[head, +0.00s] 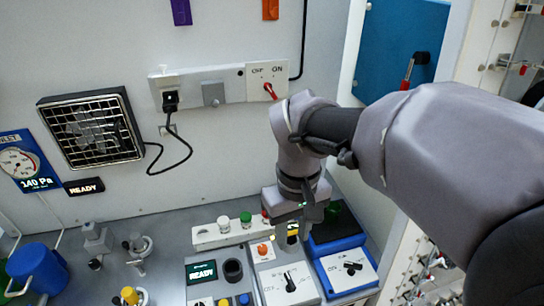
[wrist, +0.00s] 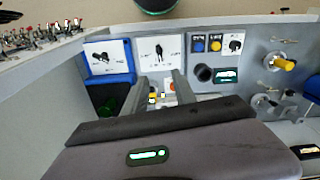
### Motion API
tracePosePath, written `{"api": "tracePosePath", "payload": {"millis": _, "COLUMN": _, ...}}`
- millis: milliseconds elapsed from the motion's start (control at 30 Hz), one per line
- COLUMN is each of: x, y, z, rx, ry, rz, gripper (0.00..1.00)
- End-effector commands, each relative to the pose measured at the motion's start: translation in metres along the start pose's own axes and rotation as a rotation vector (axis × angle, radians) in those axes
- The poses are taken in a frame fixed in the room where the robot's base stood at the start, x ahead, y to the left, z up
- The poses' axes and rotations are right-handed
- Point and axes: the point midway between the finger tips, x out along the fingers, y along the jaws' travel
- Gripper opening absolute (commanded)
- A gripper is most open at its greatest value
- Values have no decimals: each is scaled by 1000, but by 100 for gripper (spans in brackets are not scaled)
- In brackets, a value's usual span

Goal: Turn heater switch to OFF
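A white wall plate (head: 258,81) marked OFF and ON carries a small red lever (head: 271,91). The lever points down and right, on the ON side. It sits at the right end of a wall strip, left of my arm; no heater label is readable. My gripper (head: 299,228) points down over the bench controls, well below and right of the red lever. In the wrist view my gripper (wrist: 160,77) has its two fingers apart, with nothing held between them. The wall plate is not seen in the wrist view.
A black grille box (head: 91,128) hangs on the wall, its cord running to a plug (head: 170,100) in the strip. Below my gripper are panels with black knobs (head: 290,282) and buttons. Another red-handled lever (head: 408,75) is on the blue panel at right.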

Motion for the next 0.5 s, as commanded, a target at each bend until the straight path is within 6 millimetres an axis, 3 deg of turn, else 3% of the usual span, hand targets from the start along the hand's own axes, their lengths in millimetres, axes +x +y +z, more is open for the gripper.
{"api": "tracePosePath", "payload": {"millis": 500, "x": 146, "y": 0, "z": 1, "rx": 3, "ry": -2, "rz": -1, "gripper": 33}}
